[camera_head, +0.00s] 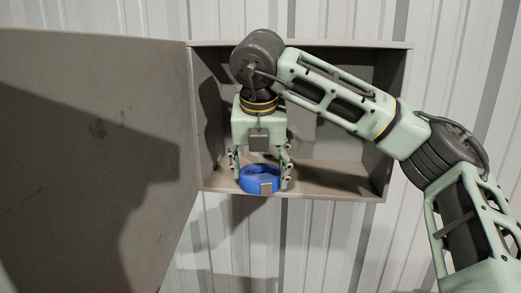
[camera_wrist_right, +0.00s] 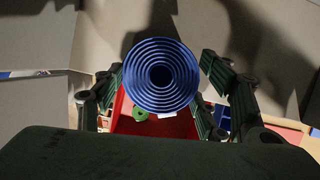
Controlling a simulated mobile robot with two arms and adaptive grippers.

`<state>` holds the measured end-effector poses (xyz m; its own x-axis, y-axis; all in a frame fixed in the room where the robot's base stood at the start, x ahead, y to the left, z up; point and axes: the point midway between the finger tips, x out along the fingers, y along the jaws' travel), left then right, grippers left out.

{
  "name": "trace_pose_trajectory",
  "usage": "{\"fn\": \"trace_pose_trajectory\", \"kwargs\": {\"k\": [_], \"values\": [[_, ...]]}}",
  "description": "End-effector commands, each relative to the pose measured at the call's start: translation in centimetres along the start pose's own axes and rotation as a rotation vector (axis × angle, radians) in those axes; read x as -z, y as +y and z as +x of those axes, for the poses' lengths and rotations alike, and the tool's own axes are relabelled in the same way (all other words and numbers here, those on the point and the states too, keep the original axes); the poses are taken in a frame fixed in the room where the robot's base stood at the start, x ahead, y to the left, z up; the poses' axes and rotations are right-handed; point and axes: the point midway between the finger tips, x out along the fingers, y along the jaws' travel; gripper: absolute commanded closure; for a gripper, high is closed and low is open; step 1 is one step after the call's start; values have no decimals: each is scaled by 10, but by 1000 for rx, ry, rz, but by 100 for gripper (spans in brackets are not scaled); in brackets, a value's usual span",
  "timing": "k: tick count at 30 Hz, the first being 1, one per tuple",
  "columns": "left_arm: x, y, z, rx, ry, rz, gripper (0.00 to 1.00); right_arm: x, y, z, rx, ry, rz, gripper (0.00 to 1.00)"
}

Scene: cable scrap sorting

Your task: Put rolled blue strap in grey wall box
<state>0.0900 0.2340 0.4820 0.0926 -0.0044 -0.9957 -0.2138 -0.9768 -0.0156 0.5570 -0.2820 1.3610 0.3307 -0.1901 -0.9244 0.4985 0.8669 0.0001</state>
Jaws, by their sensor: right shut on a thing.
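The grey wall box (camera_head: 340,180) hangs on the corrugated wall, with its door (camera_head: 90,150) swung open to the left. My right gripper (camera_head: 262,181) reaches down at the left part of the box opening. Its fingers are shut on the rolled blue strap (camera_head: 258,171), one on each side. The strap is at the front edge of the box floor; I cannot tell whether it touches the floor. In the right wrist view the blue strap (camera_wrist_right: 160,76) shows as concentric rings between the fingers. My left gripper is not in view.
The right part of the box inside is empty behind my right arm. The open door fills the left side of the head view. In the right wrist view a red container (camera_wrist_right: 180,126) with a small green ring (camera_wrist_right: 140,113) shows beyond the strap.

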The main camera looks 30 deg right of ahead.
Motion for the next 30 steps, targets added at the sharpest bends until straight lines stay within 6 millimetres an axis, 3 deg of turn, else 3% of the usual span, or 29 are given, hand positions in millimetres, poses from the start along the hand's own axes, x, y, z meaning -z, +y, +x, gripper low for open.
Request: {"fn": "trace_pose_trajectory", "kwargs": {"k": [11,26,27,30], "values": [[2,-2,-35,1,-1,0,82,-46,0,14,1,0,0,67],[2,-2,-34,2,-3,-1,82,-39,0,23,-1,-1,-1,67],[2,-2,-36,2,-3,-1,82,-39,0,22,-1,0,-1,32],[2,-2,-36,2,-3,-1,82,-40,0,22,-1,0,-1,23]]}}
